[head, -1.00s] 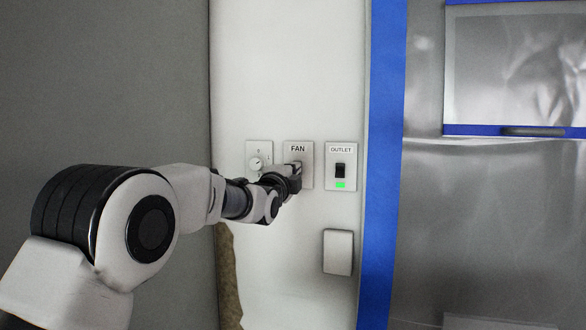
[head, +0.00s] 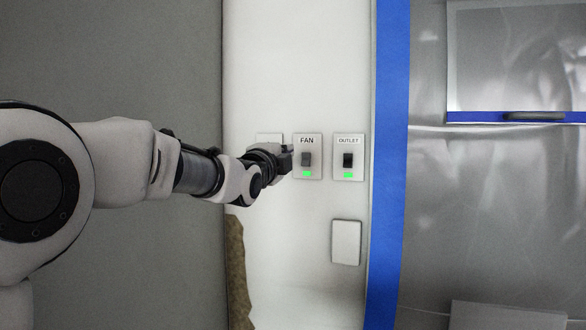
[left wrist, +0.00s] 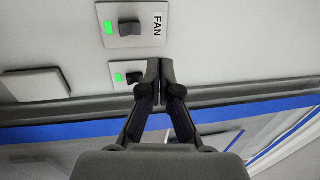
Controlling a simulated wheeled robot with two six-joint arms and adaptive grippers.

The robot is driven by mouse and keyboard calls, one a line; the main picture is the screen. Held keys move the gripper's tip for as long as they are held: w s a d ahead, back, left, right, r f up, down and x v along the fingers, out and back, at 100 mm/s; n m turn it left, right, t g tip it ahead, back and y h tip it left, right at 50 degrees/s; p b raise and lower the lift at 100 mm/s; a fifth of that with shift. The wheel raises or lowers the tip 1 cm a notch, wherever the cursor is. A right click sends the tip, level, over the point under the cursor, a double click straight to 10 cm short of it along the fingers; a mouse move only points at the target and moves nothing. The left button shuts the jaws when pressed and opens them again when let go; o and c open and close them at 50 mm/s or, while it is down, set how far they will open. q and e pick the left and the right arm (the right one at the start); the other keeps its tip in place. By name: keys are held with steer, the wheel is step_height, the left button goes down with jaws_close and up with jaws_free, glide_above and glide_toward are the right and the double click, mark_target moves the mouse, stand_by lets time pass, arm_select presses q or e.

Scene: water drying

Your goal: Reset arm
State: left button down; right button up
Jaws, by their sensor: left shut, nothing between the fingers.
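My left gripper (head: 287,160) is shut and empty in the head view, just left of the FAN switch plate (head: 307,157) and clear of its switch. The FAN switch has a lit green light below it. In the left wrist view, the shut fingers (left wrist: 160,72) point toward the wall, and the FAN plate (left wrist: 146,27) and its green light show above them. My left arm reaches in from the left and partly hides a dial plate (head: 268,138). My right gripper is not in view.
The OUTLET switch plate (head: 348,158), with a green light, is right of the FAN plate. A blank cover (head: 346,242) sits below. Blue tape (head: 388,170) edges a plastic sheet (head: 480,220) at the right. A grey wall (head: 150,60) is at the left.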

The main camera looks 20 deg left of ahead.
arm_select(q)
steer(key=w+f+g, duration=0.2)
steer(key=f+g, duration=0.1)
steer(key=f, duration=1.3)
steer(key=w+f+g, duration=0.3)
steer(key=f, duration=1.4)
steer(key=s+f+n+g+b, duration=0.15)
steer(key=s+f, duration=0.25)
steer(key=f, duration=0.7)
steer(key=s+f+g, duration=0.2)
steer(key=s+f, duration=0.2)
steer(key=f, duration=0.6)
steer(key=s+a+f+n+g, duration=0.1)
steer(key=s+f+n+g, duration=0.45)
steer(key=s+f, duration=1.55)
steer(key=s+f+n+g, duration=0.2)
steer(key=s+n, duration=0.4)
steer(key=s, duration=0.6)
steer(key=s+f+n+g+y, duration=0.1)
steer(key=s+n+g, duration=0.2)
steer(key=s+n, duration=0.3)
steer(key=s, duration=0.5)
steer(key=shift+s+a+f, duration=0.15)
steer(key=shift+s+f, duration=0.2)
steer(key=shift+s, duration=0.05)
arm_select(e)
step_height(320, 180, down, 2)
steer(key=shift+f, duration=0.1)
